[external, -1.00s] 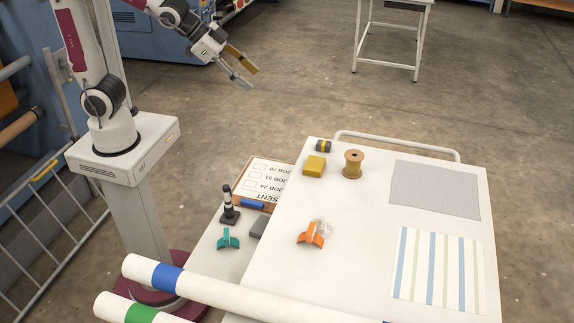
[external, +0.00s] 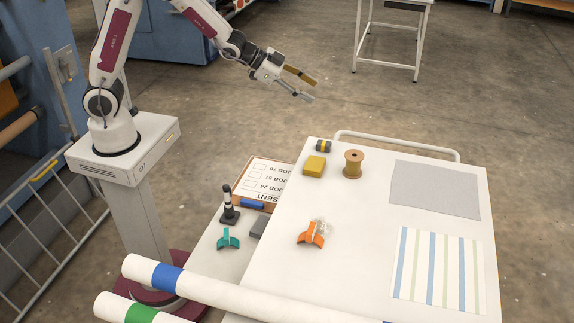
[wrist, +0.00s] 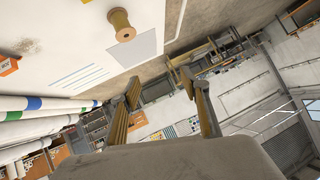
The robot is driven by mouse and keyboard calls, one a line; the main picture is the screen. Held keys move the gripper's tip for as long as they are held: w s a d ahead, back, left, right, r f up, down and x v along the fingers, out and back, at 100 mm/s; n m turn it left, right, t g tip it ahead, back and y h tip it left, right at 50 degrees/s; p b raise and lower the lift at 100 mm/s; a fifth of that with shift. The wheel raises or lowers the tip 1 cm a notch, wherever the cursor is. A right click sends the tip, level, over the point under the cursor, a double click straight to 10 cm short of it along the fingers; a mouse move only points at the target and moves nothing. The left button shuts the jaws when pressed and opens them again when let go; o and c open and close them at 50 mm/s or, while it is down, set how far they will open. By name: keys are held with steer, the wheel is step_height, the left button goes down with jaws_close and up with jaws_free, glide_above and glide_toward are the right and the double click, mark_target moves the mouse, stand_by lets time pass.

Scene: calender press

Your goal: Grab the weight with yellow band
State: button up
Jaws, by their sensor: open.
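The weight with the yellow band (external: 323,146) is a small dark cylinder lying at the far left corner of the white cart top, behind a yellow block. I cannot make it out in the wrist view. My gripper (external: 310,90) is open and empty. It is in the air beyond the cart's far left corner, above and apart from the weight. In the wrist view my gripper's two fingers (wrist: 166,92) are spread with nothing between them.
A yellow block (external: 314,166) and a thread spool (external: 353,164) stand close to the weight. An orange clamp (external: 311,234) lies on the cart top (external: 285,275). A grey sheet (external: 437,188) and a striped sheet (external: 441,270) lie at right. A metal rail (external: 400,140) edges the far side.

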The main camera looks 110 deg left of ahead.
steer(key=w+a+f, duration=0.2)
steer(key=a+f, duration=0.2)
steer(key=f, duration=0.2)
steer(key=t+h, duration=0.2)
steer(key=t, duration=0.1)
glide_above(311, 146)
steer(key=w, duration=0.2)
step_height(311, 146, down, 12)
steer(key=shift+t+h, duration=0.6)
steer(key=shift+t, duration=0.3)
steer(key=s+f, duration=0.1)
steer(key=f, duration=0.1)
steer(key=s+f, duration=0.1)
steer(key=f, duration=0.1)
steer(key=s+f, duration=0.1)
steer(key=f, duration=0.1)
steer(key=shift+s+a, duration=0.15)
steer(key=shift+s, duration=0.15)
steer(key=shift+s+f+t, duration=0.3)
steer(key=shift+s+f, duration=0.25)
steer(key=shift+f, duration=0.1)
steer(key=shift+w+f, duration=0.25)
steer(key=shift+w, duration=1.05)
